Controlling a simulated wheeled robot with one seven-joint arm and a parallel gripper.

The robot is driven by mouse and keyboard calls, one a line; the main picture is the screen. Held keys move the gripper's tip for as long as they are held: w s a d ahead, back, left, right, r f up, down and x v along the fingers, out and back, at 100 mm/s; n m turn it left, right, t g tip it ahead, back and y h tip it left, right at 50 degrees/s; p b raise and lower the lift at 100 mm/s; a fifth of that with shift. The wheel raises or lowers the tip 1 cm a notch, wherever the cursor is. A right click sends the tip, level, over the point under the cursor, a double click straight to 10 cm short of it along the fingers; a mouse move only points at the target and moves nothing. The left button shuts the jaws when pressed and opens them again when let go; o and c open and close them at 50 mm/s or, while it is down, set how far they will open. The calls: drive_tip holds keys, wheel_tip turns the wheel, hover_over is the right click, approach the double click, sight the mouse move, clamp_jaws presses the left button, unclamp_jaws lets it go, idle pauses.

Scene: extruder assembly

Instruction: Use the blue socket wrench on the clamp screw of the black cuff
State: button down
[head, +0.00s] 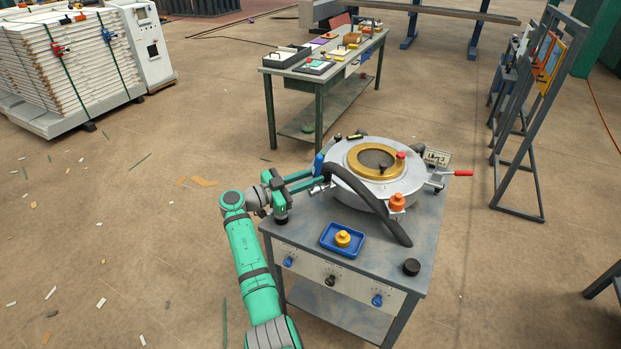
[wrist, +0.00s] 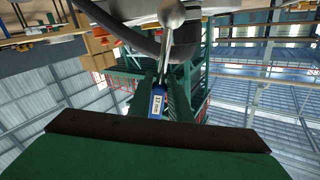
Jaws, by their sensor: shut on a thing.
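My gripper (head: 314,179) is at the left rim of the round metal machine, its green fingers reaching right. In the wrist view the fingers (wrist: 162,88) are shut on the blue socket wrench (wrist: 157,103), whose blue handle carries a size label. Its chrome shaft and rounded head (wrist: 172,14) point away from my palm; a chrome part (head: 318,189) also shows beside the fingertips in the head view. The black cuff (head: 331,172) appears to be at the upper end of the thick black hose, close to the wrench. I cannot make out the clamp screw or tell whether the socket touches it.
The round machine (head: 355,188) with a gold ring stands on a grey cart (head: 290,240). The hose (head: 378,211) curves over its front. A blue tray (head: 328,245) with a yellow knob and a black puck (head: 411,267) are in front. A workbench (head: 290,72) stands behind.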

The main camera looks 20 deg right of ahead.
drive_tip(key=shift+d, duration=0.45)
drive_tip(key=shift+a, duration=0.15)
drive_tip(key=shift+a, duration=0.25)
drive_tip(key=shift+a, duration=0.45)
idle(3.0)
